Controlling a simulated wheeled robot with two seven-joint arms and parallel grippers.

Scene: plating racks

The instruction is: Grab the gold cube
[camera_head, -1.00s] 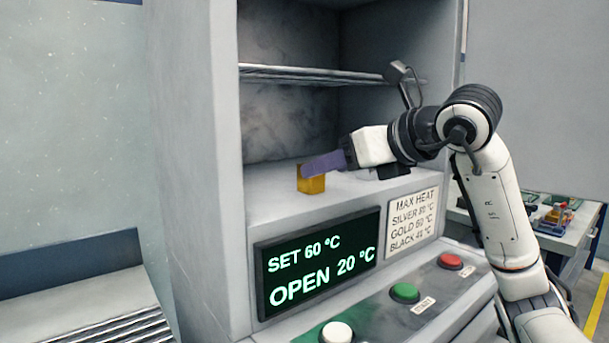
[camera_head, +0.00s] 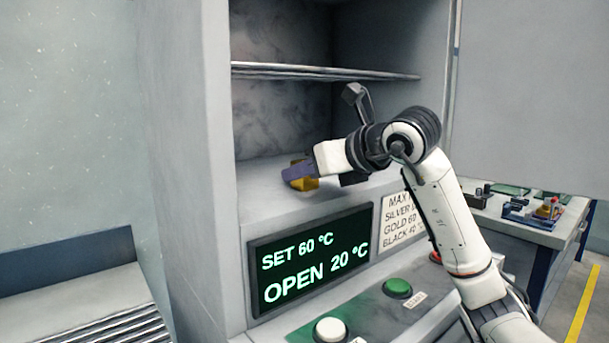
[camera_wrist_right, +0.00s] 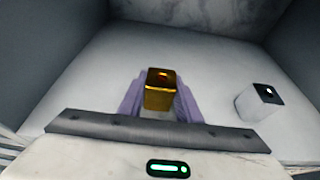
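The gold cube (camera_head: 303,184) sits on the floor of the open grey oven chamber, partly hidden by a purple finger in the head view. In the right wrist view the gold cube (camera_wrist_right: 160,93) lies between the two purple fingers. My right gripper (camera_head: 298,173) reaches in from the right at cube height. In the wrist view its fingertips (camera_wrist_right: 160,95) flank the cube on both sides, very close to its faces. I cannot tell whether they press on it. My left gripper is not in view.
A second, silvery cube with a dark top (camera_wrist_right: 258,101) stands right of the gripper in the wrist view. A wire rack (camera_head: 320,73) hangs above the arm. The chamber walls are close. Below are a display (camera_head: 310,260) and buttons (camera_head: 398,288). A cluttered table (camera_head: 520,215) stands at right.

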